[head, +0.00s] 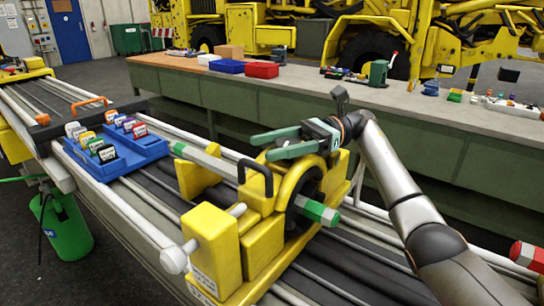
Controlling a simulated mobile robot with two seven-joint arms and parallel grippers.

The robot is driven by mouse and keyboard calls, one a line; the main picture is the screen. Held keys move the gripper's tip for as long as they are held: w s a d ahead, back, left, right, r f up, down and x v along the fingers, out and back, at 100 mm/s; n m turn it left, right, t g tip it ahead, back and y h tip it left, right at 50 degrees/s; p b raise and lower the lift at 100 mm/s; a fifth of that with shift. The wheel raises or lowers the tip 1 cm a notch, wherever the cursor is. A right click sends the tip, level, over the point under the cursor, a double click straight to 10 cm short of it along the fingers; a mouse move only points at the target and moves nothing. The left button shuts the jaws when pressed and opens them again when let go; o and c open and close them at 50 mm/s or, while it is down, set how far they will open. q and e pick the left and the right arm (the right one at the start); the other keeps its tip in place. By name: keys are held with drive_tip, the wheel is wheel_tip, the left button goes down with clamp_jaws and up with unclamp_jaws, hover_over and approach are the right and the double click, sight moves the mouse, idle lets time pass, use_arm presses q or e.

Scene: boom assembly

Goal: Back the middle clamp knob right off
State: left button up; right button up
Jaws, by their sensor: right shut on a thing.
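The yellow middle clamp (262,245) stands on the grey rails, with a ring-shaped part around a pale bar with green ends (215,163). My right gripper (270,146) reaches in from the right at the top of the ring. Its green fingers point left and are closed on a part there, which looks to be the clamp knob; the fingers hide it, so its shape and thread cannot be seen. A white round knob (175,260) sticks out at the clamp's lower left. My left gripper is not in view.
A blue tray (112,162) with several coloured pieces sits on the rails at left. A black handle (256,172) arches beside the ring. A long green workbench (330,110) with bins and tools runs behind. A green canister (62,225) hangs at far left.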

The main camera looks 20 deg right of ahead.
drive_tip(key=shift+s+n+g+h+b, duration=0.25)
drive_tip(key=shift+n+g+h+b, duration=0.2)
drive_tip(key=shift+n+g, duration=0.65)
drive_tip(key=shift+d+g, duration=0.1)
drive_tip(key=shift+g, duration=0.4)
drive_tip(key=o, duration=1.4)
